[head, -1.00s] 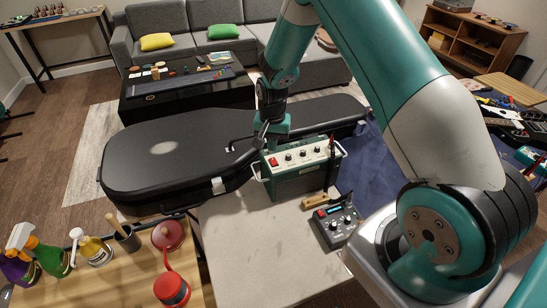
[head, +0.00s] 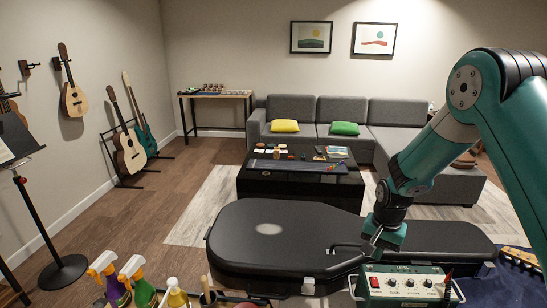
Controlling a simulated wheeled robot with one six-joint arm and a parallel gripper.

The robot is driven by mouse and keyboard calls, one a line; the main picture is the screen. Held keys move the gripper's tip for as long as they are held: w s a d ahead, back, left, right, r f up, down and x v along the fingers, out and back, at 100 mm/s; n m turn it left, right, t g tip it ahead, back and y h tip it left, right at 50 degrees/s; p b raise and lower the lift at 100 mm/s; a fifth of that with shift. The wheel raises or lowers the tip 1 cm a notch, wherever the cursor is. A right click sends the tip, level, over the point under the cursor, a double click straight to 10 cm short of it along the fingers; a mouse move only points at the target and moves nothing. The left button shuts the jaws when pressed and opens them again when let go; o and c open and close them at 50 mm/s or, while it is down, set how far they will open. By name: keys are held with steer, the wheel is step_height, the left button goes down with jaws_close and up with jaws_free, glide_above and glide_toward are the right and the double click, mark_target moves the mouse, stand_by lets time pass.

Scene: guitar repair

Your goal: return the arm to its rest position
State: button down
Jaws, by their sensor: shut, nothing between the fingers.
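My arm reaches in from the right in the head view. My gripper (head: 369,247) points down in front of the black guitar case, just above the back left of the green control box (head: 405,284). Its fingers are shut and hold nothing. They are small and dark against the case, so I cannot tell whether they touch the box. The box has a red switch and several knobs, and its lower part is cut off by the frame.
The closed black guitar case (head: 290,240) lies behind the box. Spray bottles (head: 137,280) stand at the front left. A music stand (head: 45,225) and guitars (head: 128,150) are further left. A low black table (head: 300,185) and a grey sofa (head: 340,112) stand behind.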

steer(key=s+a+r+n+y+b, duration=0.1)
steer(key=s+a+r+n, duration=0.2)
steer(key=s+a+r, duration=0.3)
steer(key=s+a+r+n+y+b, duration=0.1)
steer(key=s+a+r+n, duration=0.4)
steer(key=r, duration=0.3)
steer(key=s+a+r+n+y+b, duration=0.1)
steer(key=s+a+r+n, duration=0.2)
steer(key=s, duration=0.5)
steer(key=s+a+r+n+y+b, duration=0.1)
steer(key=s+a+r+n, duration=0.2)
steer(key=s, duration=0.6)
steer(key=shift+s+n, duration=0.15)
steer(key=shift+n, duration=0.15)
